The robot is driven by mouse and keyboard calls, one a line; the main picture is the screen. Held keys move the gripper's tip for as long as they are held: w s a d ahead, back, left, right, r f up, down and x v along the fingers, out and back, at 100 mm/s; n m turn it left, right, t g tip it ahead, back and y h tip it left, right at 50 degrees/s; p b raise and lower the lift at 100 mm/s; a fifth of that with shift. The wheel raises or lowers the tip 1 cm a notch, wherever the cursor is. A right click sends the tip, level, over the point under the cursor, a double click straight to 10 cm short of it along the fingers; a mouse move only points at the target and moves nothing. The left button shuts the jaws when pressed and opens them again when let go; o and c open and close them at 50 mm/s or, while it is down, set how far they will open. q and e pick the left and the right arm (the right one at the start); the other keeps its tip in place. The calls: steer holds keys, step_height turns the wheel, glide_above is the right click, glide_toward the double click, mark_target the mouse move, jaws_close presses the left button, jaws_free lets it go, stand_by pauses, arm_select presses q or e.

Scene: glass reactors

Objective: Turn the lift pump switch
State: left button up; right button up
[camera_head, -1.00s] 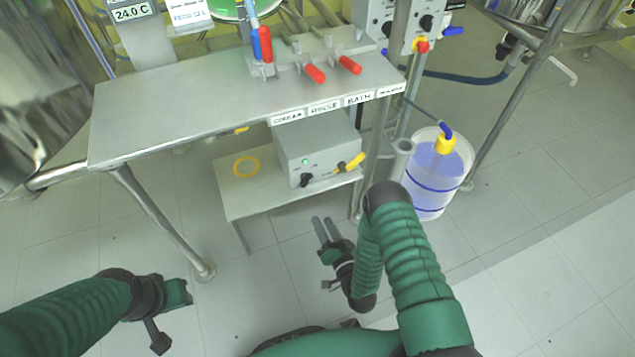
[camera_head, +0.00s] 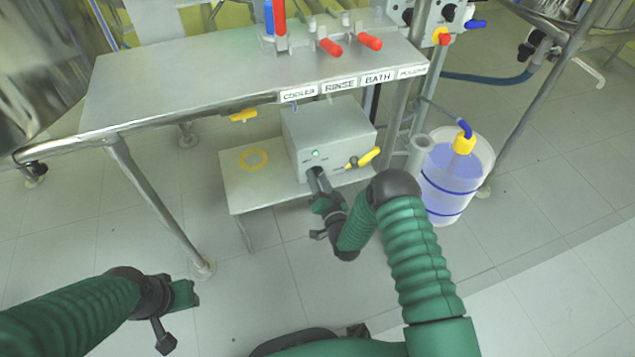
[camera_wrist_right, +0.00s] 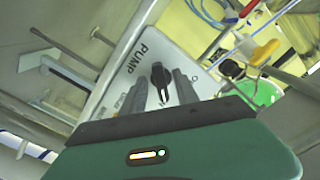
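The grey pump box (camera_head: 325,130) with a small green light stands on the low shelf under the bench. Its black switch knob (camera_wrist_right: 159,76) shows in the right wrist view on the panel marked PUMP. In the head view, my right gripper (camera_head: 317,174) is at the front of the box and covers the knob. In the right wrist view its two fingers are apart, one on each side of the knob, with gaps visible; contact cannot be seen. My left gripper (camera_head: 188,294) is at the lower left, away from the box; its finger opening cannot be made out.
A yellow valve handle (camera_head: 367,157) sticks out from the box's front, right of my right gripper. The bench (camera_head: 180,90) overhangs the box, with red-handled valves (camera_head: 330,47) on top. A blue-banded container (camera_head: 455,180) stands to the right.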

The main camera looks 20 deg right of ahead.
steer(key=shift+c, duration=0.3)
jaws_close()
